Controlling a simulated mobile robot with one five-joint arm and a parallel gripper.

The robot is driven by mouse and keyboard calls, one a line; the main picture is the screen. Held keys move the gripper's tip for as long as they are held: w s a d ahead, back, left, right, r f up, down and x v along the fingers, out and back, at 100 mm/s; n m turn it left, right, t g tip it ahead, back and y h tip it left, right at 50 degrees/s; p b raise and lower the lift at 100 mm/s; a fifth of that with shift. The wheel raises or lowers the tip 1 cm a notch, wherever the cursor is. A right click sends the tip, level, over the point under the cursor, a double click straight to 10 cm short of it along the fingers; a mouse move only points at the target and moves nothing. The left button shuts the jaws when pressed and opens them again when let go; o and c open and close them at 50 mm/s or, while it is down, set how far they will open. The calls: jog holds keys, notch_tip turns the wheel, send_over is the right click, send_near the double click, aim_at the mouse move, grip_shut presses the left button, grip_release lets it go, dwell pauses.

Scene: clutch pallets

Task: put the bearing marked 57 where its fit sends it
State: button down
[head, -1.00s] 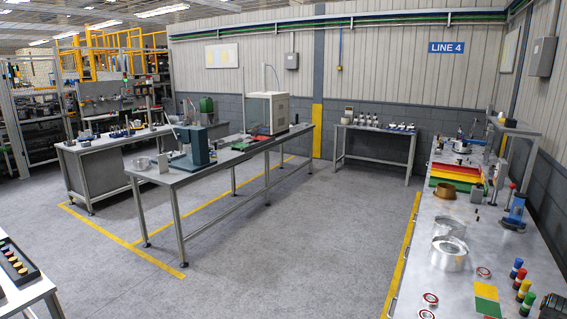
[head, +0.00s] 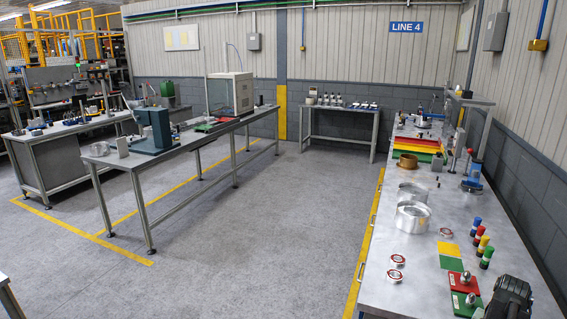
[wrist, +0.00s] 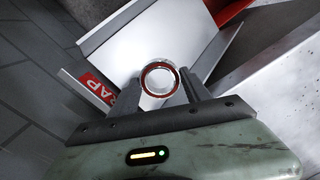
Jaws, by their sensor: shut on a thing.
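In the wrist view my gripper (wrist: 161,92) is shut on a bearing (wrist: 159,66), a silver ring with a red inner band. No number can be read on it. Behind and around it is a white tray-like container (wrist: 112,42) with a red label (wrist: 99,88); only the letters "AP" show. The bearing appears in front of this container's opening; how far above it, I cannot tell.
The right-hand bench also holds silver rings (head: 412,216), a yellow pad (head: 448,249), a red pad (head: 457,283), coloured cylinders (head: 487,257) and a dark object (head: 511,297) at the near right. A long table (head: 150,163) stands left. The floor (head: 265,240) between is clear.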

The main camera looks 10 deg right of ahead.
jog(key=shift+f, duration=0.3)
jog(key=shift+c, duration=2.1)
grip_release()
jog(key=shift+r, duration=0.15)
notch_tip(320, 180, up, 8)
jog(key=p, duration=0.8)
jog(key=shift+f, duration=0.2)
